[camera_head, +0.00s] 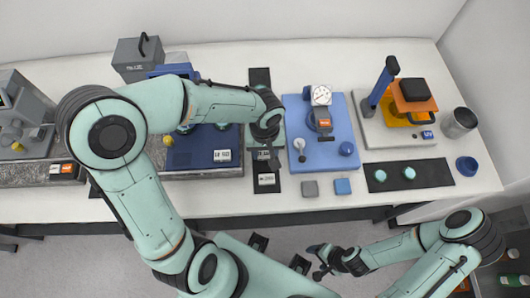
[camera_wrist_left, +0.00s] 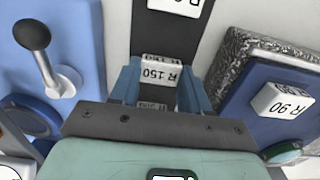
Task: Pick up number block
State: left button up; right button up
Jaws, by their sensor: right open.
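A white number block marked R 150 (camera_wrist_left: 160,74) sits between the two blue fingers of my left gripper (camera_wrist_left: 160,88) in the left wrist view. The fingers flank its sides closely; I cannot tell whether they press on it. In the head view my left gripper (camera_head: 265,154) points down over a dark strip (camera_head: 268,204). A second white number block (camera_head: 266,179) lies on that strip, nearer the front edge. A third block, marked R 90 (camera_wrist_left: 284,100), sits on the blue plate to the right in the wrist view. My right gripper (camera_head: 319,262) is open, in front of the table.
A blue base with a dial gauge (camera_head: 321,96) and an upright knobbed lever (camera_wrist_left: 47,60) stands close beside the strip. A dark blue plate (camera_head: 190,157) lies on its other side. Grey and blue squares (camera_head: 342,186) lie near the table's front edge.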

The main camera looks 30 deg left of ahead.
aim_at(264, 153)
pick_arm(q)
jog(key=shift+c, duration=1)
notch_tip(264, 153, up, 20)
jog(key=p, duration=0.2)
pick_arm(e)
jog(key=w+r, duration=0.2)
jog(key=r, duration=0.1)
jog(key=shift+w+r, duration=0.15)
jog(key=shift+w, duration=0.05)
pick_arm(q)
jog(key=shift+a+r, duration=0.1)
pick_arm(e)
jog(key=shift+a, duration=0.1)
